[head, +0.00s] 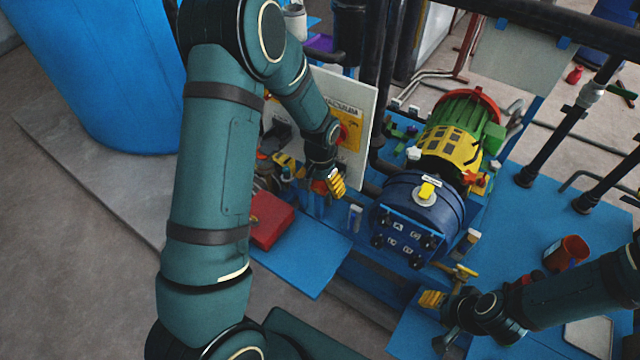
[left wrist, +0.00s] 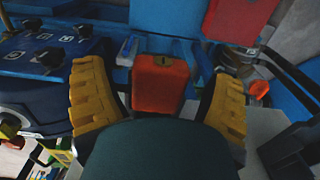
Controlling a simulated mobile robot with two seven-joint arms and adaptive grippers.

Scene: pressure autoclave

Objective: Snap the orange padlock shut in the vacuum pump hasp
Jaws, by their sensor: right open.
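In the head view my left gripper (head: 336,183) points down below the panel, next to a small orange patch (head: 320,187) that may be the padlock. The vacuum panel (head: 347,115) has a yellow plate and a red knob. I cannot make out the hasp or the shackle. My right gripper (head: 448,284) is open and empty.
A blue vessel (head: 418,212) with black knobs stands right of my left gripper, with a green and yellow motor (head: 460,130) behind it. A red box (head: 270,218) sits on the left.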

